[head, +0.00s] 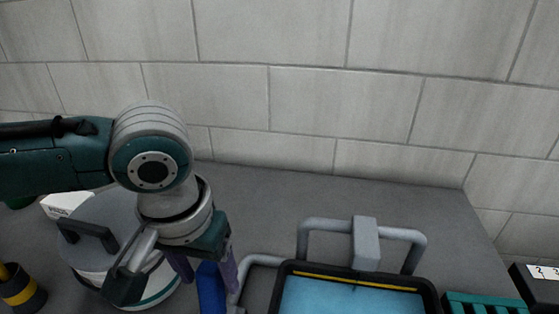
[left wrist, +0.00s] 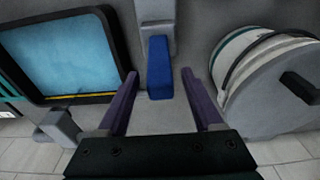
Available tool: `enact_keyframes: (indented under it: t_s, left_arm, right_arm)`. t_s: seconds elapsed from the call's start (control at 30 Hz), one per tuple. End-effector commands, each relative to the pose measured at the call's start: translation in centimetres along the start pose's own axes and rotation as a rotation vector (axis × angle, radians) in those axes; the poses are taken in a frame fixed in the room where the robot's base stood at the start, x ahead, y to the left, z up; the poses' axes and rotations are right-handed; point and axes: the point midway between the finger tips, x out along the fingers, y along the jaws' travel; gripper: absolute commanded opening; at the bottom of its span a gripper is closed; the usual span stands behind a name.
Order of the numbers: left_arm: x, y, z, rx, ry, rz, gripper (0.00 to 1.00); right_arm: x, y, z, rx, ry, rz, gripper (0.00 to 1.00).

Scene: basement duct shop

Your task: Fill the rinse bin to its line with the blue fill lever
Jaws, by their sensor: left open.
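The blue fill lever (head: 211,288) stands left of the rinse bin, partly behind my left gripper in the head view. The left wrist view shows the lever (left wrist: 160,75) hanging from a grey mount, between my two purple fingers. My left gripper (left wrist: 159,76) is open, a finger on each side of the lever, with gaps visible. In the head view the left gripper (head: 208,268) points down. The rinse bin (head: 430,294) has a black rim, a pale blue inside and a yellow line along its far wall. The blue surface lies just below that line. My right gripper is out of view.
A grey spout (head: 366,243) on a pipe frame stands behind the bin. A round lidded pot (head: 85,262) with a black handle sits at the left. A black-and-yellow object (head: 18,290) is at far left. A teal ribbed item (head: 482,303) lies right of the bin.

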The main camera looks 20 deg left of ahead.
Motion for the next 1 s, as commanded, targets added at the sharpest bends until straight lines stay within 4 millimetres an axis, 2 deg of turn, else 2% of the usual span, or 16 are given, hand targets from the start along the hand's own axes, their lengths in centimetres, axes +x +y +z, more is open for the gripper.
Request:
enact_keyframes:
  t_s: [0.1,0.3,0.43,0.67,0.83,1.0]
  left_arm:
    - [-2.7,0.0,-0.1,0.002,0.003,0.002,0.68]
    - [-5.8,0.0,-0.1,0.001,0.002,0.001,0.68]
    - [-6.5,0.0,0.0,0.0,0.0,0.0,0.68]
    - [-6.6,0.0,0.0,0.0,-0.001,-0.001,0.68]
    - [-6.4,0.9,0.8,0.04,0.0,0.024,0.51]
    - [-6.1,4.9,4.3,0.215,0.033,0.144,0.32]
  right_arm:
    - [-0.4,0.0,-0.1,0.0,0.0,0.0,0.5]
    - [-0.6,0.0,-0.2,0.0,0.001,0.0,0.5]
    - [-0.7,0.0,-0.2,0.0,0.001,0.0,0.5]
    - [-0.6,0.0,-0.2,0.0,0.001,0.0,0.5]
    - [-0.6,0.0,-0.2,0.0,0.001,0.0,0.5]
    - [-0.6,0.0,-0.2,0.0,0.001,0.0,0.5]
